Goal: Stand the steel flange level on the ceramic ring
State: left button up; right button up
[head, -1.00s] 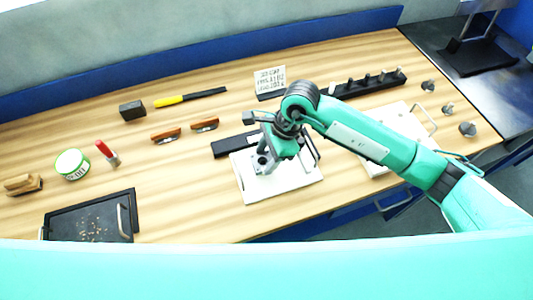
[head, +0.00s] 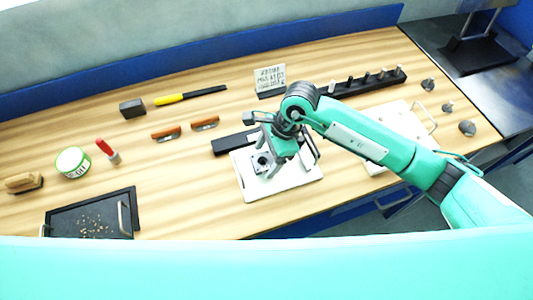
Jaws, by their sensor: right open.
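My right gripper (head: 262,163) is over the white board (head: 295,181) at the front middle of the table, pointing down, with its jaws open. A small grey piece with a dark centre (head: 261,161) shows between or just below the fingers. It may be the steel flange, the ceramic ring or both, but it is too small and too covered to tell. I cannot tell whether it is level or whether the fingers touch it. My left gripper is not in view.
Several grey metal pieces (head: 467,128) stand at the right, beside a second white board (head: 408,121) with a handle. A black rack with pegs (head: 367,83) lies behind my right arm. A black tray (head: 62,222) is at front left.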

jog(key=b+v, duration=0.4)
jog(key=v, duration=0.8)
